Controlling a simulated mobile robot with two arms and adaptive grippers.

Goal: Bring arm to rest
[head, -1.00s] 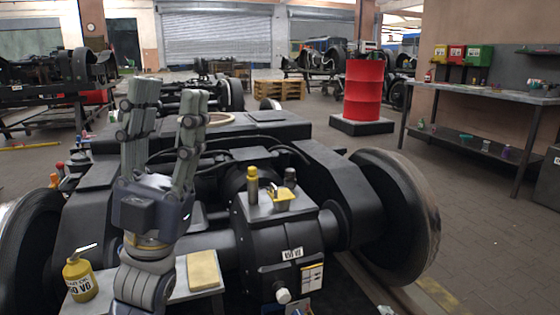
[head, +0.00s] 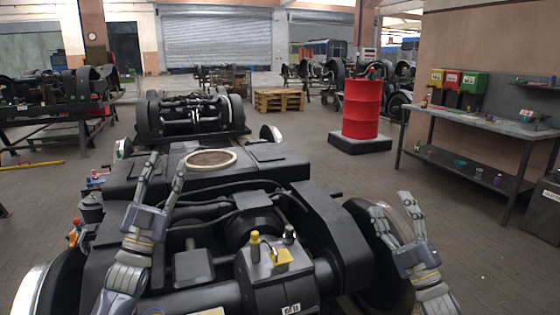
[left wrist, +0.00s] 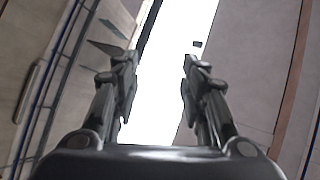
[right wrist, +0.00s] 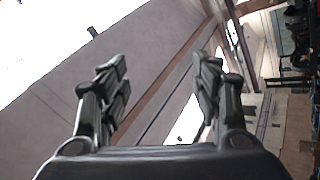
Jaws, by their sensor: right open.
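My left gripper (head: 166,165) is raised in front of the black bogie in the head view, fingers pointing up and apart. The left wrist view (left wrist: 158,75) shows nothing between its fingers. My right gripper (head: 391,203) is over the bogie's right wheel in the head view, fingers up and spread. The right wrist view (right wrist: 160,80) shows it empty too. Both wrist cameras look up at walls and bright openings. Neither gripper holds anything.
The black bogie (head: 225,178) fills the near floor. A yellow-topped bottle (head: 255,246) and a yellow item (head: 283,258) stand on its gearbox. A red drum (head: 361,110) stands at the right back, near a workbench (head: 480,121). Floor is clear between bogie and bench.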

